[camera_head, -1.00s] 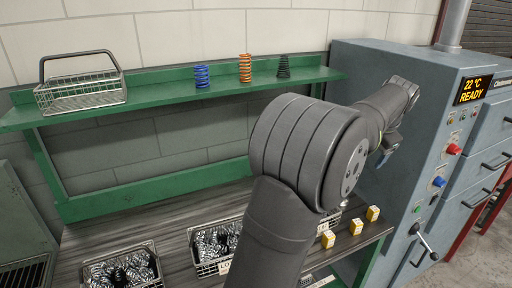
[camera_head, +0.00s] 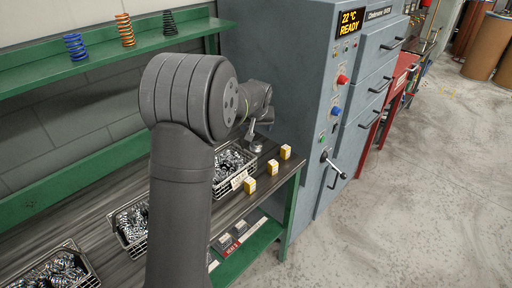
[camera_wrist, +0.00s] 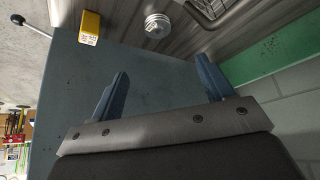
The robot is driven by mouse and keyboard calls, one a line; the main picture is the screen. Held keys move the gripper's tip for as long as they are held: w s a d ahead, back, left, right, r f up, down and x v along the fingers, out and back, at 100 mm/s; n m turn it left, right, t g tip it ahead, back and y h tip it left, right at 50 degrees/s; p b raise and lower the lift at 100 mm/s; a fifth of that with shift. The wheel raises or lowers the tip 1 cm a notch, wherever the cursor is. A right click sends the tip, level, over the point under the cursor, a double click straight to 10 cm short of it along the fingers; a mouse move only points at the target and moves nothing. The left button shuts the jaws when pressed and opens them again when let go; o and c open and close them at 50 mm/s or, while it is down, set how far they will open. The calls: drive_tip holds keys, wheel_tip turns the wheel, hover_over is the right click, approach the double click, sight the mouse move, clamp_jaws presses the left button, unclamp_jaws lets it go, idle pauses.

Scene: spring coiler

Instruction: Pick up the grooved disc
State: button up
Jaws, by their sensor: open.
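The grooved disc (camera_wrist: 157,25) is a small, round, silvery piece with rings around it. It rests on the dark wooden bench top at the upper middle of the wrist view. In the head view it seems to be the small metal round (camera_head: 257,147) beside a wire basket, partly covered by my wrist. My gripper (camera_wrist: 162,66) is open and empty, its two blue-grey fingers wide apart. The disc lies beyond the fingertips, apart from them. In the head view my gripper is mostly hidden behind my own arm.
A wire basket of metal parts (camera_head: 224,184) stands close to the disc. Several yellow boxes (camera_head: 249,185) line the bench's right side. The grey machine (camera_head: 285,75) rises behind. More baskets (camera_head: 128,228) stand at left, and a green shelf (camera_head: 90,62) with springs hangs above.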

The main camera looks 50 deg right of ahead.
hover_over(256, 144)
drive_tip(key=s+a, duration=0.2)
drive_tip(key=f, duration=0.9)
drive_tip(key=shift+a, duration=0.2)
drive_tip(key=shift+x, duration=2.55)
drive_tip(key=shift+s, duration=0.2)
drive_tip(key=c, duration=1.3)
drive_tip(key=shift+o, duration=0.2)
drive_tip(key=shift+r, duration=0.1)
